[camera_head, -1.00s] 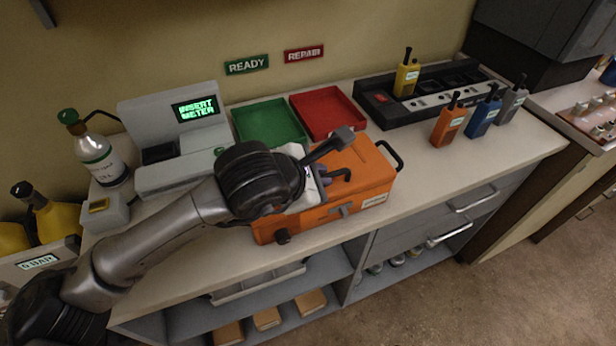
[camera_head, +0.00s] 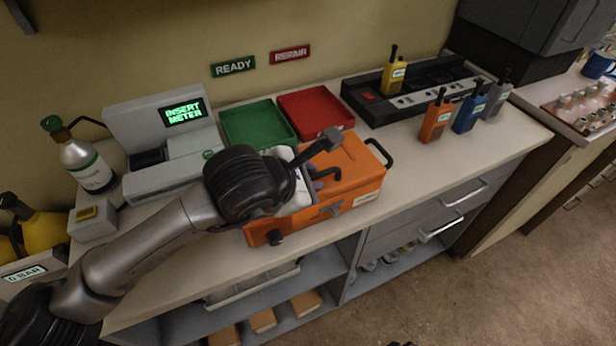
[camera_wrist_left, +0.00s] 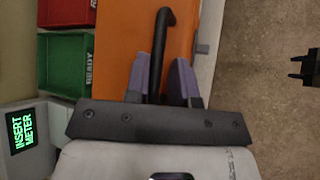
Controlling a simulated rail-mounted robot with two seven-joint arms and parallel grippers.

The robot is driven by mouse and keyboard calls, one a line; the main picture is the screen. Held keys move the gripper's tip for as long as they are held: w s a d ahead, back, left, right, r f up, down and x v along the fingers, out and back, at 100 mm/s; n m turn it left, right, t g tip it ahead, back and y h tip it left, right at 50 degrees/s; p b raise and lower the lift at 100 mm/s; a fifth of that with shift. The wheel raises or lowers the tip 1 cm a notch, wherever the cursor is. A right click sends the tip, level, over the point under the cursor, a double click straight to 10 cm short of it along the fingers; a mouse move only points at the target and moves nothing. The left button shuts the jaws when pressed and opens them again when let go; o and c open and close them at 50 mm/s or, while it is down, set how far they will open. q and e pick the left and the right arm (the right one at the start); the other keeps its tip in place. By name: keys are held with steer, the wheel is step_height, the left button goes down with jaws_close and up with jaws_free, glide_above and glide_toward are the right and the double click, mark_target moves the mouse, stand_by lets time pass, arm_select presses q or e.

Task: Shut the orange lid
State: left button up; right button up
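An orange case (camera_head: 362,193) sits on the counter, with a latch on its front and a dark knob at its lower left. Its orange lid (camera_head: 352,160) shows as a broad flat top, and I cannot tell whether it is fully down. A black hooked handle (camera_head: 326,172) stands on the orange top. My left gripper (camera_head: 316,181) is at this handle. In the left wrist view the handle (camera_wrist_left: 160,45) lies between the two purple-padded fingers (camera_wrist_left: 161,80), with a gap beside it. My arm hides the left part of the case. My right gripper (camera_wrist_left: 297,67) shows small and dark over the floor, its prongs apart.
A green tray (camera_head: 233,118) and a red tray (camera_head: 342,121) lie behind the case. A grey meter station (camera_head: 160,180) is at the left. An orange radio (camera_head: 434,121), a blue radio (camera_head: 468,116) and a charger rack (camera_head: 375,109) stand right.

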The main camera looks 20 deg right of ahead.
arm_select(q)
steer(key=p+v, duration=0.2)
steer(key=v, duration=1.1)
steer(key=shift+s+a+r, duration=0.15)
steer(key=shift+a+r, duration=0.05)
steer(key=shift+a, duration=0.1)
steer(key=shift+d, duration=0.1)
